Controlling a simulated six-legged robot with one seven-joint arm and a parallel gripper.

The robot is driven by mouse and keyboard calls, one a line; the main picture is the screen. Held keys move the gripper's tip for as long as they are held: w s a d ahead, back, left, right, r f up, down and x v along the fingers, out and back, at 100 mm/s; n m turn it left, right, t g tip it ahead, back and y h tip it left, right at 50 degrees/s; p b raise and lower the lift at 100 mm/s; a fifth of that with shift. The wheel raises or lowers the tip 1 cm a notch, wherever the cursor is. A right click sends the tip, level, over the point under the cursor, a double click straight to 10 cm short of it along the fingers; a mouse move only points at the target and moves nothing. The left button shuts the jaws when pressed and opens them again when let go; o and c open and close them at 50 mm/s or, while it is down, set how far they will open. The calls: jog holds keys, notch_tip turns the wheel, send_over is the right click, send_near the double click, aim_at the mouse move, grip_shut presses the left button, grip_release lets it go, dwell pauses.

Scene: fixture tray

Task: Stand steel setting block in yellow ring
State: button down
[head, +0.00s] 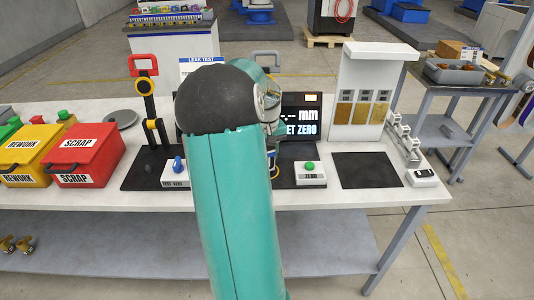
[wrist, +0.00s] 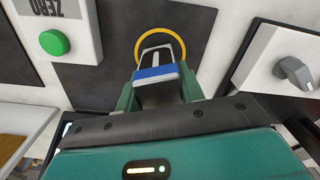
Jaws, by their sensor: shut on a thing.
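In the wrist view my gripper (wrist: 157,80) is shut on the steel setting block (wrist: 154,57), a grey block with a blue and white band facing the camera. The yellow ring (wrist: 182,42) lies on a dark mat just beyond the fingertips. The block's far end appears within the ring's outline; whether its foot touches the mat is hidden. In the head view my teal arm covers the gripper and the block. Only a sliver of the yellow ring (head: 276,172) shows at the arm's right edge.
A white ZERO box with a green button (head: 310,168) stands right of the ring; it also shows in the wrist view (wrist: 56,40). A box with a grey knob (wrist: 292,70) is on the ring's other side. A display (head: 300,115) stands behind. A dark mat (head: 366,170) at right is clear.

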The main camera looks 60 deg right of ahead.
jog(key=shift+f, duration=0.65)
dwell(0.4)
jog(key=shift+c, duration=1.2)
grip_release()
jog(key=shift+r, duration=3.5)
